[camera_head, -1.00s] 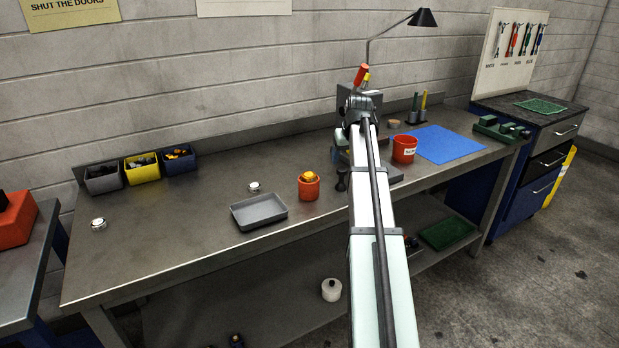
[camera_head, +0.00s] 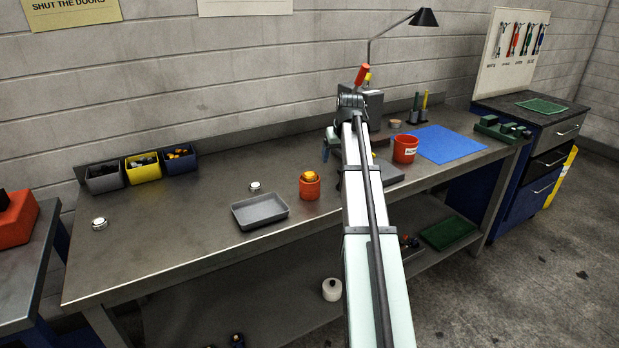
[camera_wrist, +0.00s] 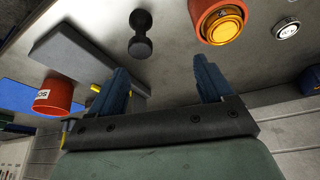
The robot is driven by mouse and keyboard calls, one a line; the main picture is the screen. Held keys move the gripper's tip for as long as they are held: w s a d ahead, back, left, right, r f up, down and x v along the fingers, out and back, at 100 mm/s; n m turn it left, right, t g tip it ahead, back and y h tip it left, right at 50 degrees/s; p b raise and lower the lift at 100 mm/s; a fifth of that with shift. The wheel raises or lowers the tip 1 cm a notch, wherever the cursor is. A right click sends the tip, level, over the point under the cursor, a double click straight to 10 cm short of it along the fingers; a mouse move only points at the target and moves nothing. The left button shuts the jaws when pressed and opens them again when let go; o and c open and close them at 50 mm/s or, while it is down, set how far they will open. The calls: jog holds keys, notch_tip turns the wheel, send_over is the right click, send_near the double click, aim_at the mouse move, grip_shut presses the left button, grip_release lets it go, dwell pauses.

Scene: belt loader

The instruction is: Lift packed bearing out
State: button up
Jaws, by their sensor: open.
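An orange-red pot (camera_head: 310,190) with a yellow top stands on the bench, right of the grey tray. The wrist view shows the pot (camera_wrist: 204,8) at the upper right, with a yellow ringed part (camera_wrist: 226,25) on it. I cannot tell whether a bearing sits inside. A silver ring-like part (camera_head: 254,187) lies on the bench behind the tray, and a second one (camera_head: 99,223) lies at the far left. My gripper (camera_wrist: 161,80) is open and empty, its blue fingers wide apart. It is above the bench, right of and behind the pot in the head view, apart from it.
A shallow grey tray (camera_head: 240,218) is left of the pot. A dark knobbed piece (camera_wrist: 140,35) and a grey slab (camera_wrist: 80,50) are near my gripper. A red labelled tub (camera_head: 404,150) and blue mat (camera_head: 450,145) are at right. The bench's left-middle is mostly clear.

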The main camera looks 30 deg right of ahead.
jog(key=w+a+r+n, duration=0.2)
jog(key=w+a+r, duration=0.5)
jog(key=w, duration=0.1)
jog(key=n+g+y, duration=0.1)
jog(key=n+g, duration=0.3)
jog(key=n, duration=1.5)
send_over(310, 174)
jog(key=f, duration=0.6)
jog(key=shift+s+a+f, duration=0.15)
jog(key=shift+s+f, duration=0.15)
jog(key=shift+f, duration=0.1)
jog(key=shift+w+f, duration=0.15)
jog(key=shift+f, duration=1.4)
jog(key=shift+w+f, duration=0.1)
jog(key=shift+f, duration=1.4)
